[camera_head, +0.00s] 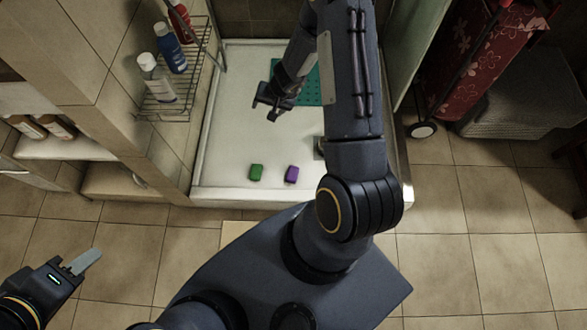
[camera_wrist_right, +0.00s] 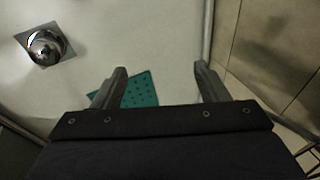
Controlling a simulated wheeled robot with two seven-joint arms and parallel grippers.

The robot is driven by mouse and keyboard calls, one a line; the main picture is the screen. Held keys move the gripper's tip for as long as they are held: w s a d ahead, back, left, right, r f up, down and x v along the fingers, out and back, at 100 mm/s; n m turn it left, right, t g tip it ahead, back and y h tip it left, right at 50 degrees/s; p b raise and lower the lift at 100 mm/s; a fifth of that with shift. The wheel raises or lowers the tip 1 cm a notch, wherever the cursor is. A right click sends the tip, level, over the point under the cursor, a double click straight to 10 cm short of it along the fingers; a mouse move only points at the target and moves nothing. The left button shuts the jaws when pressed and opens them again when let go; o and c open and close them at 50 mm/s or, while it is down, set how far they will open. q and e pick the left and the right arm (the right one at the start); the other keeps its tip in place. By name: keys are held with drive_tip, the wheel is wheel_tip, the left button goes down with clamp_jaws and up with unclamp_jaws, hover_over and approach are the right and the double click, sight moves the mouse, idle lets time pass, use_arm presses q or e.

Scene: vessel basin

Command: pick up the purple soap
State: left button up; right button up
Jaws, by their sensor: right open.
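The purple soap (camera_head: 292,174) lies on the white shower tray (camera_head: 230,130) near its front edge, to the right of a green soap (camera_head: 256,172). My right gripper (camera_head: 266,107) is above the tray, farther back than both soaps and apart from them. In the right wrist view, its two fingers (camera_wrist_right: 160,70) are spread with nothing between them. Neither soap shows in that view. My left gripper (camera_head: 84,262) is over the tiled floor at the lower left, away from the tray; its finger gap is not clear.
A green mat (camera_head: 311,86) lies at the back of the tray, partly hidden by my right arm. A metal drain (camera_wrist_right: 45,45) shows in the right wrist view. A wire rack (camera_head: 172,98) with bottles borders the tray on the left. A red trolley bag (camera_head: 470,60) stands right.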

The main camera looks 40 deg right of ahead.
drive_tip(key=s+d+f+g+h+b, duration=0.1)
drive_tip(key=s+f+b, duration=0.15)
drive_tip(key=f, duration=0.65)
drive_tip(key=s+f+g+b, duration=0.1)
drive_tip(key=s+f+g, duration=0.15)
drive_tip(key=f, duration=0.65)
drive_tip(key=m+b, duration=0.1)
drive_tip(key=b, duration=0.1)
hover_over(293, 174)
drive_tip(key=shift+g+h, duration=0.3)
drive_tip(key=shift+g, duration=0.15)
drive_tip(key=f, duration=0.7)
drive_tip(key=shift+w+d+f, duration=0.2)
drive_tip(key=shift+w+f, duration=0.1)
drive_tip(key=shift+w, duration=0.1)
drive_tip(key=f+b, duration=0.4)
drive_tip(key=f, duration=0.1)
drive_tip(key=f+b, duration=0.2)
drive_tip(key=shift+s+a+f, duration=0.2)
drive_tip(key=shift+s+f, duration=0.1)
drive_tip(key=shift+f, duration=0.05)
use_arm(q)
wheel_tip(293, 174, down, 14)
drive_tip(key=shift+w+a+f, duration=0.15)
drive_tip(key=shift+w+a, duration=0.05)
drive_tip(key=shift+w, duration=0.15)
use_arm(e)
drive_tip(key=shift+r, duration=0.1)
